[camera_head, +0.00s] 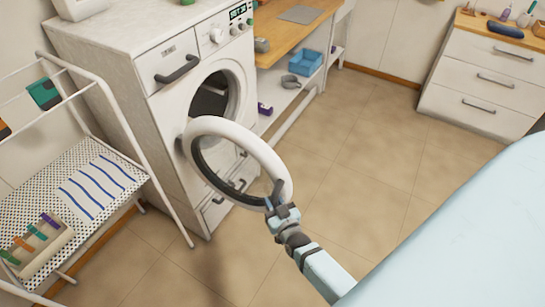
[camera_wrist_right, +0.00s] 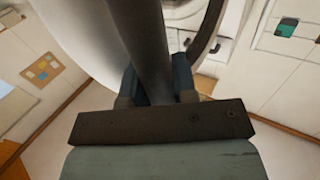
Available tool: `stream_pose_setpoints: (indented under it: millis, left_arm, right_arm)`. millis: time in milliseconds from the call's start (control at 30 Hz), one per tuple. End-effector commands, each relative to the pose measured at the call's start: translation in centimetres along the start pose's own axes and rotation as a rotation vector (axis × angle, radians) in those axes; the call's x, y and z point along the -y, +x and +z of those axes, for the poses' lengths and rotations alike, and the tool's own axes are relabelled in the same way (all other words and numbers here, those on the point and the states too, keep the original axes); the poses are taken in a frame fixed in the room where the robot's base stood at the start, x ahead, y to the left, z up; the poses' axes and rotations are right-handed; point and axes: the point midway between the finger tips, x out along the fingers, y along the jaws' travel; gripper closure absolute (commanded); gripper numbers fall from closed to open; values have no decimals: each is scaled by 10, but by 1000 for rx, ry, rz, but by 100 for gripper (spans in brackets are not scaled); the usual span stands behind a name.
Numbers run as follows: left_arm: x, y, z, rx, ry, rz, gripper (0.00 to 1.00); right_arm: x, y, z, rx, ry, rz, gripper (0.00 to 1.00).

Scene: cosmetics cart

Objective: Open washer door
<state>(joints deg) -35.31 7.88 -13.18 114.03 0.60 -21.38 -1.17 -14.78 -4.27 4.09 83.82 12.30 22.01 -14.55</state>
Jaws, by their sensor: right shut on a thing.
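The white washer (camera_head: 168,112) stands at the left centre in the head view, its dark drum opening (camera_head: 210,98) uncovered. Its round white door (camera_head: 237,132) is swung well out from the front. My right gripper (camera_head: 277,196) is at the door's outer edge, shut on the dark door handle. In the right wrist view the handle (camera_wrist_right: 140,45) runs as a dark bar between the fingers of the right gripper (camera_wrist_right: 160,85). The white door rim (camera_wrist_right: 75,30) fills the upper left there. My left gripper is not in view.
A white rack (camera_head: 95,85) with a dotted shelf stands left of the washer. A wooden worktop (camera_head: 285,35) is to its right, with a blue bin (camera_head: 306,62) below. A white drawer unit (camera_head: 480,80) is at the far right. The tiled floor between is clear.

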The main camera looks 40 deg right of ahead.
Motion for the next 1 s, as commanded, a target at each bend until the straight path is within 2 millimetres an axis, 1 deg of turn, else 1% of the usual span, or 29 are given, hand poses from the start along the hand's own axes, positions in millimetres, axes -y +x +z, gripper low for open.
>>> stream_pose_setpoints:
  millis: [33, 267, 300, 400, 1000]
  left_arm:
    - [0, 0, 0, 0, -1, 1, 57]
    - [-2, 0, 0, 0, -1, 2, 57]
    - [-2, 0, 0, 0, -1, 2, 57]
    - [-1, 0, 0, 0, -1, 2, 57]
    - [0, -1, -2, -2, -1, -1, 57]
  right_arm:
    - [-2, -3, 4, 7, -3, 2, 100]
    - [-2, -3, 4, 8, -2, 2, 100]
    - [-2, -3, 4, 8, -2, 2, 69]
    - [-2, -3, 3, 7, -2, 2, 48]
    - [-1, 0, 1, 2, 0, -2, 48]
